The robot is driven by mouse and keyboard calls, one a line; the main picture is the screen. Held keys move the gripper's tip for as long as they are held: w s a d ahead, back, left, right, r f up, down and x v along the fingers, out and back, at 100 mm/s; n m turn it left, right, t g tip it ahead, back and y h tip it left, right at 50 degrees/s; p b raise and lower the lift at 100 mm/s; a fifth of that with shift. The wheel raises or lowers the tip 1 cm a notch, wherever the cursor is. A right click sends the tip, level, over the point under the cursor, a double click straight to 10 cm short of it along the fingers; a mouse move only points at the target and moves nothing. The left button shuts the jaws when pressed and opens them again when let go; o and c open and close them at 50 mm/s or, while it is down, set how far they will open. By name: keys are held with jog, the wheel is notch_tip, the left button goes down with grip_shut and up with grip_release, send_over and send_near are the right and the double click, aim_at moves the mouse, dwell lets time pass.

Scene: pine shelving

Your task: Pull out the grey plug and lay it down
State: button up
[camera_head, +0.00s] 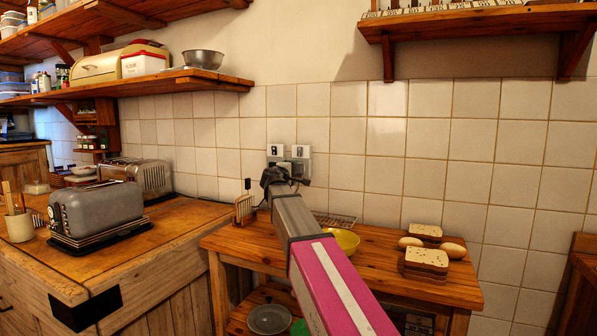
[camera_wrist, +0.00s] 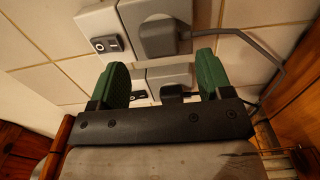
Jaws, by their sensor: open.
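A grey plug (camera_wrist: 163,36) sits in a white wall socket (camera_wrist: 103,30) in the wrist view. Its grey cable loops away to the right. My gripper (camera_wrist: 163,66) is open, with its two green finger pads spread apart. The grey plug shows above and beyond the gap between the fingertips, and I see no contact. A second socket with a dark plug (camera_wrist: 172,90) shows lower, between the fingers and partly hidden by the gripper. In the head view my gripper (camera_head: 284,172) is at the sockets (camera_head: 302,152) on the tiled wall, and my arm hides much of that spot.
A wooden table (camera_head: 385,270) below the sockets holds a yellow bowl (camera_head: 346,240), bread slices (camera_head: 426,260), eggs (camera_head: 452,250), a wire rack and a toast holder (camera_head: 245,207). A grey toaster (camera_head: 97,208) stands on the left counter. The table's front has some bare wood.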

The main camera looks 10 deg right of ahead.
aim_at(297, 169)
jog(key=shift+x, duration=2.6)
jog(key=c, duration=1.2)
jog(key=shift+v, duration=3.05)
